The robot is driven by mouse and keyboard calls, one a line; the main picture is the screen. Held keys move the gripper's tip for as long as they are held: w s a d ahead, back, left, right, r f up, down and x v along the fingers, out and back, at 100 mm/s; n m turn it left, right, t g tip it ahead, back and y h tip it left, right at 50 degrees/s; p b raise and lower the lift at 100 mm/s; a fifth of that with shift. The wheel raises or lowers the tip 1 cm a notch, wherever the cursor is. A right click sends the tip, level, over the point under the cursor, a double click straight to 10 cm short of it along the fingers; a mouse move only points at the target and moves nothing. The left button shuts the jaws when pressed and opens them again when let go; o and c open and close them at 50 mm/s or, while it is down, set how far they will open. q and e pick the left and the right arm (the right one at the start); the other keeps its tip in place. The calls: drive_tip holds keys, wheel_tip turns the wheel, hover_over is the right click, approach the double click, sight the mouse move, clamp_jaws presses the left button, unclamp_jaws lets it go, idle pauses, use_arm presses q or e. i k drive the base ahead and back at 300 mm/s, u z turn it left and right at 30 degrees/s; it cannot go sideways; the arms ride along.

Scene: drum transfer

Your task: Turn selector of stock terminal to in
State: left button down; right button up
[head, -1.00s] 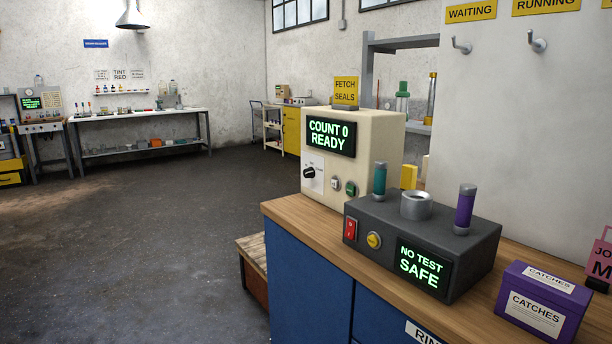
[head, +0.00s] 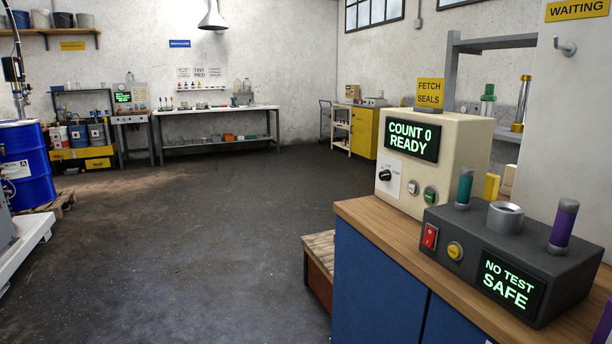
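No label in view reads "stock terminal". A small unit with a lit green-on-black screen (head: 123,97) stands on a bench at the far left wall; its text and any selector are too small to read. A cream box (head: 464,150) on the near right counter has a screen reading COUNT 0 READY (head: 411,140). It carries a black rotary knob (head: 385,175) on a white plate and two round buttons below; the knob's markings are too small to read. Neither of my grippers is in view.
A grey tester (head: 470,235) reading NO TEST SAFE sits on the wooden counter beside the cream box. A blue drum (head: 22,160) stands on a pallet at left. A white table (head: 215,112) lines the back wall. The dark floor (head: 220,220) between is open.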

sight(385, 175)
drive_tip(key=u, duration=1.1)
drive_tip(key=i, duration=3.25)
drive_tip(key=z, duration=3.05)
